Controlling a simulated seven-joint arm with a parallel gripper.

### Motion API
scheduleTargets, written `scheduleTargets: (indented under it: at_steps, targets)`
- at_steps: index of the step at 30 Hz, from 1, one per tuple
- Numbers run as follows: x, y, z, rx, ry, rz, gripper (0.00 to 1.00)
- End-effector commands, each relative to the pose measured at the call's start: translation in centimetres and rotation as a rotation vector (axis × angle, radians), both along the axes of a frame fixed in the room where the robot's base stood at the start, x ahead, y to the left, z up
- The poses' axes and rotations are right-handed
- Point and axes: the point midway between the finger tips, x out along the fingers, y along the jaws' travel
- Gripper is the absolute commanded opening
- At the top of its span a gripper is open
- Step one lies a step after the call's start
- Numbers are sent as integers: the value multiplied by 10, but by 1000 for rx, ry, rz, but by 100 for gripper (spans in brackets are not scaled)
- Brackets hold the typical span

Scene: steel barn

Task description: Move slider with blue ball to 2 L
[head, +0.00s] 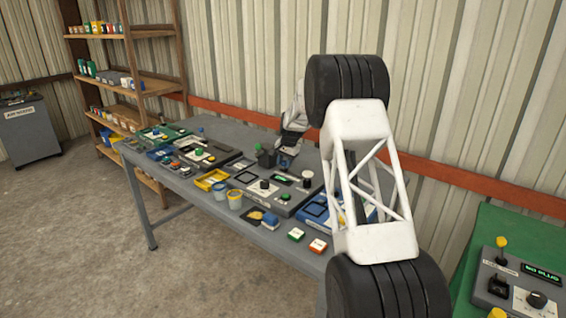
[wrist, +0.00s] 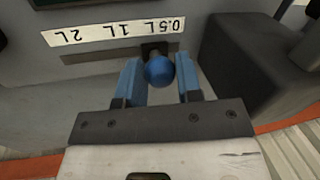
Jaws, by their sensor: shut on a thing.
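The blue ball (wrist: 159,72) of the slider sits between the two blue fingers of my gripper (wrist: 158,66) in the wrist view. My gripper is shut on it. The ball stands in front of a grey panel with a white label strip (wrist: 98,34) that reads 0.5 L, 1 L and 2 L, upside down in this view. The ball is just below the strip, near the 0.5 L mark and well to the right of the 2 L mark. A dark slot (wrist: 154,48) shows behind the ball.
A dark block (wrist: 247,62) stands close to the right of my gripper in the wrist view. The long grey table (head: 188,197) holds several control panels, cups and small boxes. A wooden shelf (head: 153,85) and a grey cabinet (head: 30,130) stand at the left.

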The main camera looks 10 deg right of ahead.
Motion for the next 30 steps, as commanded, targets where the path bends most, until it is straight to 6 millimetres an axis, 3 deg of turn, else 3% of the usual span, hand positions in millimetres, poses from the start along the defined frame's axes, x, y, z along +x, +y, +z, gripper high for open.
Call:
scheduleTargets:
  at_steps: [18, 30]
  targets:
    - [-51, -52, 2, 0, -1, -1, 0]
    - [-61, -61, 1, -1, 1, -1, 0]
